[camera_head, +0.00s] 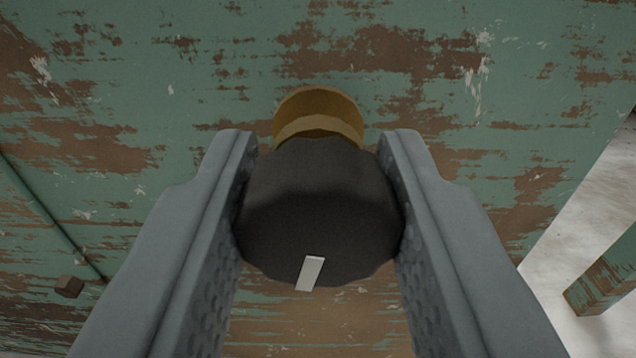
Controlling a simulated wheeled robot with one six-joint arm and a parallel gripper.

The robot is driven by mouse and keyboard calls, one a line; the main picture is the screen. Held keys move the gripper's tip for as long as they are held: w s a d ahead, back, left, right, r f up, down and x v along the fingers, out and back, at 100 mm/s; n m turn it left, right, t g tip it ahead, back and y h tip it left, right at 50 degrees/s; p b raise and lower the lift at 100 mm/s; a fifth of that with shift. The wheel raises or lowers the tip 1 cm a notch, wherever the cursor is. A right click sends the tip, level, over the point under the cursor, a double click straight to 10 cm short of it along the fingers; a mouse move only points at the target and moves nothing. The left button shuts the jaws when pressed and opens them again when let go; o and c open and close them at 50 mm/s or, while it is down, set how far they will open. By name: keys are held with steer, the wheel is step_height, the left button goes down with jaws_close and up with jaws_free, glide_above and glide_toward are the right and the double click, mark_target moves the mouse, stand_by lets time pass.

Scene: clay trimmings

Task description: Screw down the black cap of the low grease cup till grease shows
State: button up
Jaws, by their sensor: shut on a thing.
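The black cap (318,205) is in the middle of the head camera view, between the two grey fingers of my gripper (318,190). Both fingers touch its sides, so my gripper is shut on it. A small white mark (310,273) sits on the cap's near lower edge and tilts slightly. The brass grease cup body (318,112) shows just behind the cap, against the painted surface. The part of the cup under the cap is hidden. I see no grease in this view.
A worn green and brown painted panel (150,85) fills most of the background. A small brown block (69,286) lies at the lower left, by a dark seam. At the right is a pale floor (580,235) with a painted post (605,280).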

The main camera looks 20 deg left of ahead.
steer(key=m, duration=0.6)
steer(key=shift+f+m, duration=0.1)
steer(key=shift+m, duration=0.2)
stand_by(0.5)
steer(key=o, duration=1)
steer(key=v, duration=1.7)
steer(key=shift+s, duration=0.2)
steer(key=shift+d, duration=0.1)
